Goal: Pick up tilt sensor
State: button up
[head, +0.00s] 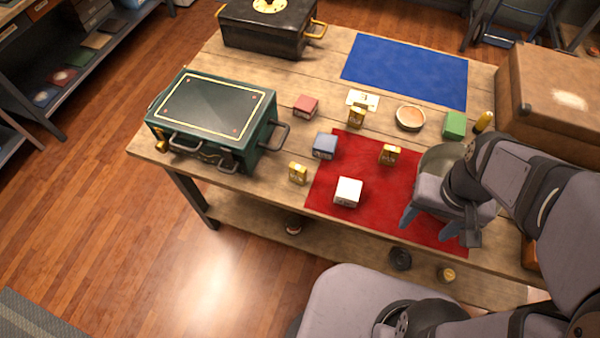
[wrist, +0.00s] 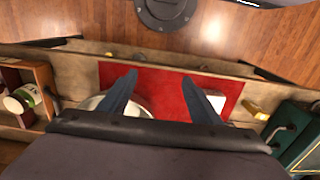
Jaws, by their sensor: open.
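No object carries a label I can read as tilt sensor, so I cannot tell which one it is. My gripper (head: 440,228) is open and empty above the mat's right part, right of the white block. In the wrist view my gripper's fingers (wrist: 158,77) are apart, with bare red mat between them.
A green case (head: 250,140) stands left, a black case (head: 262,30) at the back left, a brown case (head: 550,95) right. A round metal bowl (head: 435,160) is partly hidden behind my gripper. Red (head: 306,106) and green (head: 454,124) blocks and a shallow dish (head: 410,117) stand farther back. The blue mat (head: 405,70) is clear.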

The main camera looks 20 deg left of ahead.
jog(key=w+a+r+t+y+b, duration=0.15)
jog(key=w+a+t, duration=0.35)
jog(key=a, duration=0.6)
jog(key=w+a+t+y+b, duration=0.1)
jog(key=w+a+t+b, duration=0.2)
jog(key=w+a, duration=0.55)
jog(key=w+a+r+t+y+b, duration=0.15)
jog(key=w+a+t, duration=0.3)
jog(key=a, duration=0.85)
jog(key=m+t+h+b, duration=0.2)
jog(key=t+h+b, duration=0.2)
jog(key=t+h, duration=0.25)
send_over(296, 171)
jog(key=s, duration=0.3)
jog(key=g, duration=0.1)
jog(key=f, duration=1.4)
jog(key=shift+w+a, duration=0.15)
jog(key=shift+w, duration=0.15)
jog(key=shift+w+d+p, duration=0.15)
jog(key=shift+w+p, duration=0.25)
jog(key=shift+w, duration=0.8)
jog(key=shift+w+d+p, duration=0.2)
jog(key=shift+w+p, duration=0.2)
jog(key=shift+w, duration=0.8)
jog(key=shift+w+d+p, duration=0.15)
jog(key=shift+w+p, duration=0.25)
jog(key=shift+w, duration=0.8)
